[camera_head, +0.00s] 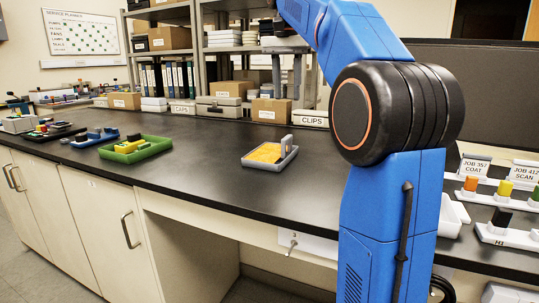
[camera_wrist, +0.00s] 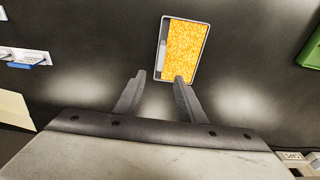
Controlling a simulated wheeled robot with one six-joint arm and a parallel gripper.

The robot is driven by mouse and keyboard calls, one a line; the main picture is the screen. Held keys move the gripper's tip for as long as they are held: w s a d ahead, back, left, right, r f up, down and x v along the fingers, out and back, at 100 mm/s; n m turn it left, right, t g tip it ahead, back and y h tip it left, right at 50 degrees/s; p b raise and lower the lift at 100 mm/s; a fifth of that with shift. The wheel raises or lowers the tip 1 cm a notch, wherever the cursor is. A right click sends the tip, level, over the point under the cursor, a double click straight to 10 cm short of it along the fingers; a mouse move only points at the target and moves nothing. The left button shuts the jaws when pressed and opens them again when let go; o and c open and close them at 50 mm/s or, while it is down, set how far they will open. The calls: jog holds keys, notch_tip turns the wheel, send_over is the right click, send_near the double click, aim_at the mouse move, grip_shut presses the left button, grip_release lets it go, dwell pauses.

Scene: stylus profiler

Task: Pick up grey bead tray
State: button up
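The grey bead tray (camera_head: 259,161) sits alone on the black bench top, filled with orange-yellow beads, with a grey upright piece at its right end in the head view. In the wrist view the tray (camera_wrist: 163,70) lies ahead of the fingertips, near the top middle. My gripper (camera_wrist: 160,77) is open and empty, with its two fingers apart. The right fingertip overlaps the tray's near edge in the picture; I cannot tell the height gap.
A green tray (camera_head: 104,153) with items stands to the left on the black bench (camera_head: 200,175). Boxes, including one marked CLIPS (camera_head: 311,119), line the back. White racks with coloured pieces (camera_head: 505,234) are at the right. The bench around the grey tray is clear.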

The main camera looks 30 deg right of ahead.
send_over(287, 137)
notch_tip(287, 137, down, 10)
jog(key=shift+w+d+f, duration=0.1)
jog(key=shift+w+f, duration=0.05)
jog(key=shift+f, duration=2.55)
grip_shut()
